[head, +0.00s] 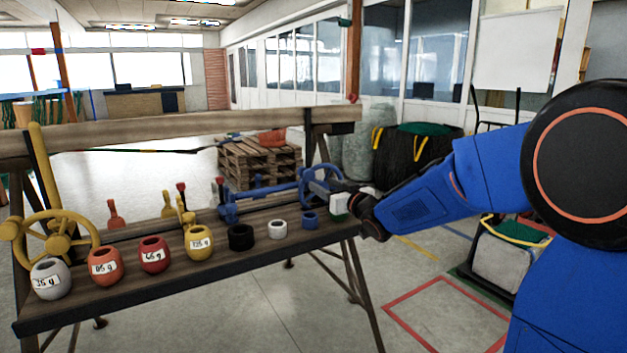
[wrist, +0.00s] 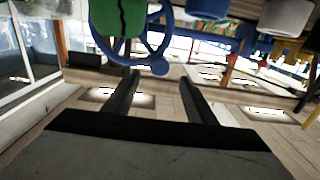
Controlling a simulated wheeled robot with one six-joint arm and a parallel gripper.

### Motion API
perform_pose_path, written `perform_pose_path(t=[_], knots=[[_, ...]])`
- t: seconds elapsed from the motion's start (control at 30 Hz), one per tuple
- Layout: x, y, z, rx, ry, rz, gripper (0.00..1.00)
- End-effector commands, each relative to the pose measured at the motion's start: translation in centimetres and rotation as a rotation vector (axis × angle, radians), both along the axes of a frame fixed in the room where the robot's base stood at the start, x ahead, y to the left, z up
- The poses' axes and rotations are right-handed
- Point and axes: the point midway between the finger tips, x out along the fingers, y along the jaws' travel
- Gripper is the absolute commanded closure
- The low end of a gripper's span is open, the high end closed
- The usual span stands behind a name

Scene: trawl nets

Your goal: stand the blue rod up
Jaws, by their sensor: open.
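The blue rod (head: 262,196) lies nearly level above the back of the bench, running left from a spoked blue wheel (head: 318,184) near the bench's right end. The wheel also shows in the wrist view (wrist: 158,42), upper middle, with a round blue knob (wrist: 160,68) at its rim. My gripper (head: 352,197) is at the bench's right end, close to the wheel. In the wrist view its two fingers (wrist: 160,92) are apart with nothing between them.
A green pot (wrist: 117,17) is close to my gripper. Labelled pots, such as the yellow one (head: 199,242), line the front of the bench (head: 215,275). A yellow wheel (head: 50,238) with an upright yellow rod (head: 43,165) is at left. A wooden beam (head: 200,126) runs behind.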

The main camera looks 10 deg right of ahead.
Motion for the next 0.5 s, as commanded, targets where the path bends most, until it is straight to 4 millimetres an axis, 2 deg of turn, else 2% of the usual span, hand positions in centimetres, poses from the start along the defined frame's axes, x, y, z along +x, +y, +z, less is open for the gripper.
perform_pose_path(t=[0.23, 0.5], knots=[[4.1, 1.5, 0.0, 0.0, 0.0, 0.001, 0.49], [6.8, 2.5, 0.0, 0.001, 0.0, 0.0, 0.49]])
